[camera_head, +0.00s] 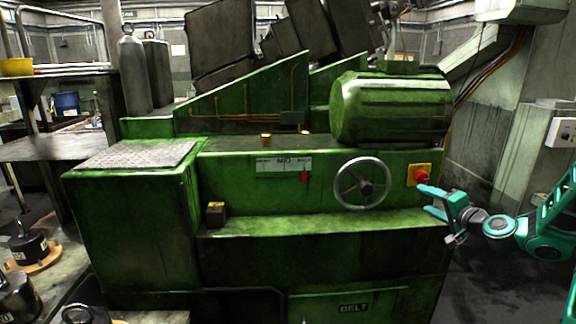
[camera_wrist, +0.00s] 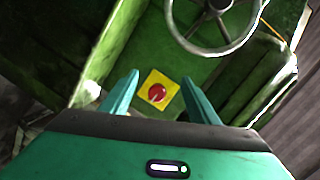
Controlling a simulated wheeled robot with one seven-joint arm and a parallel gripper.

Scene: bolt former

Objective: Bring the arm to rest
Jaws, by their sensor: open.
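My gripper (camera_head: 430,199) is at the right of the head view, in front of the green machine's right end. Its two teal fingers are apart and nothing shows between them. In the wrist view my gripper (camera_wrist: 155,100) is open, with a red knob on a yellow plate (camera_wrist: 158,92) seen beyond and between the fingertips. The same red knob on its yellow plate (camera_head: 421,175) shows in the head view just above the fingers. I cannot tell the exact gap between fingertips and plate. My arm comes in from the right edge, bent.
The green bolt former (camera_head: 320,220) fills the middle. A grey handwheel (camera_head: 362,184) sits left of the knob and shows in the wrist view (camera_wrist: 214,12). A red lever marker (camera_head: 304,177) is on the panel. A wall socket box (camera_head: 562,132) is behind my arm. Dark floor lies at lower right.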

